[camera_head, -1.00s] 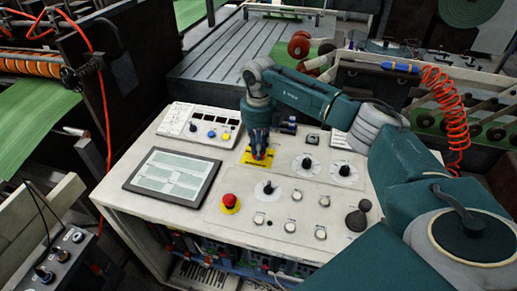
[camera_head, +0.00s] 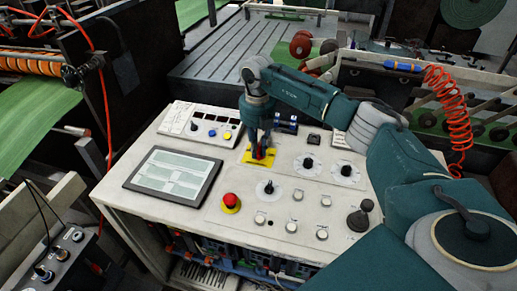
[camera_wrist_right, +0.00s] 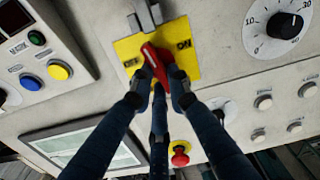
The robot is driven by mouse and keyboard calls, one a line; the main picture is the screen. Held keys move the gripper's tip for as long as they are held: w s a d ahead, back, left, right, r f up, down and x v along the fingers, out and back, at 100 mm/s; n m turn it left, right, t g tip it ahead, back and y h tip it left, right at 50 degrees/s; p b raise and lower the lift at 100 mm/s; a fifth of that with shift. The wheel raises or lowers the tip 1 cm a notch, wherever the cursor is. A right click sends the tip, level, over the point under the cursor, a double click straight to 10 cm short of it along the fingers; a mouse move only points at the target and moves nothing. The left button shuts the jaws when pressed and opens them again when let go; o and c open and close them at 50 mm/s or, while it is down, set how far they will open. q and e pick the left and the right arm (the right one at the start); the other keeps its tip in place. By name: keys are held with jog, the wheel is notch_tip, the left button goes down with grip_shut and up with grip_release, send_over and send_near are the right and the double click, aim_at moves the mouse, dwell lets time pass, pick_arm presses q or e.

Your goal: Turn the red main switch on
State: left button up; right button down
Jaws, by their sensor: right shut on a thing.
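The red main switch (camera_wrist_right: 154,62) has a red handle on a yellow plate (camera_wrist_right: 191,66) marked OFF on the left and ON on the right in the right wrist view. The handle stands between the two words, slanting with its upper end left. My right gripper (camera_wrist_right: 160,84) is shut on the handle, with fingers on both sides of it. In the head view the right gripper (camera_head: 259,147) reaches down onto the yellow plate (camera_head: 249,159) and hides most of the switch. My left gripper is not in view.
The white console top holds a screen (camera_head: 172,176), a red emergency button (camera_head: 231,202), dials (camera_head: 308,164) and a joystick (camera_head: 359,218). A small box with coloured buttons (camera_head: 205,125) stands left of the switch. Grey metal hardware (camera_wrist_right: 146,14) sits close above the plate.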

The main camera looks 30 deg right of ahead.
jog(key=m, duration=0.5)
jog(key=shift+w+r+m, duration=0.1)
jog(key=shift+w+m, duration=0.2)
jog(key=shift+w, duration=0.05)
jog(key=m, duration=0.5)
jog(key=shift+w, duration=0.25)
jog(key=shift+m, duration=0.3)
jog(key=c, duration=1.7)
grip_release()
jog(key=shift+o, duration=0.2)
notch_tip(320, 180, up, 12)
jog(key=shift+p, duration=0.35)
